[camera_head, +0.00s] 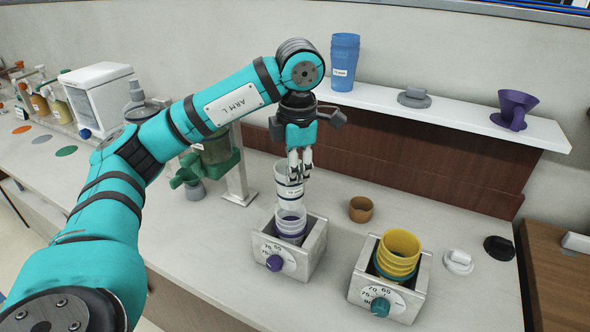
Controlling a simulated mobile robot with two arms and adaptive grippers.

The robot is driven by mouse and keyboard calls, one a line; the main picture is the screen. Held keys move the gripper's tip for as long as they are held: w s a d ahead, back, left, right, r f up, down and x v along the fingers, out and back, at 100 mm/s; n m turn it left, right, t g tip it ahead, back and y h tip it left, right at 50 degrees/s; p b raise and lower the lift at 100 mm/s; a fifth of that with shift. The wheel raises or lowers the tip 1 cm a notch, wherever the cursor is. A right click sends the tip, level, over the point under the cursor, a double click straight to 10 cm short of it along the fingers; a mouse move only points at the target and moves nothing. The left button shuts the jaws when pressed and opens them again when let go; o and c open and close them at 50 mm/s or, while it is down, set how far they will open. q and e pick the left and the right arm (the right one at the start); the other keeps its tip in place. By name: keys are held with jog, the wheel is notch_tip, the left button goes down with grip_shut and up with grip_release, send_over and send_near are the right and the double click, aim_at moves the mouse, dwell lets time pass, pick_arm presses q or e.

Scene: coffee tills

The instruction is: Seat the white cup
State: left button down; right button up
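The white cup (283,178), with a small label band, is upright directly above the white cups (291,218) in the left grey holder (312,246), which has a purple knob. My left gripper (300,172) points down at the cup's rim, its fingers close together and shut on the rim's right side. The cup's lower end meets or overlaps the top of the stack in this view; I cannot tell how deep it sits. My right gripper is not in view.
A second holder (417,290) with yellow cups (399,249) stands to the right. A brown cup (361,209), a white lid (458,262) and a black lid (499,248) lie nearby. A shelf (452,118) behind carries blue cups (345,62) and a purple dripper (514,108). The front right counter is clear.

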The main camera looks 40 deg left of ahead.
pick_arm(q)
jog(key=shift+f, duration=0.15)
jog(key=shift+f+b, duration=1.85)
jog(key=shift+f, duration=0.5)
jog(key=shift+f+b, duration=2.05)
jog(key=shift+f, duration=0.75)
jog(key=c, duration=1.1)
grip_release()
jog(key=shift+r, duration=0.1)
notch_tip(320, 180, up, 8)
jog(key=p, duration=0.6)
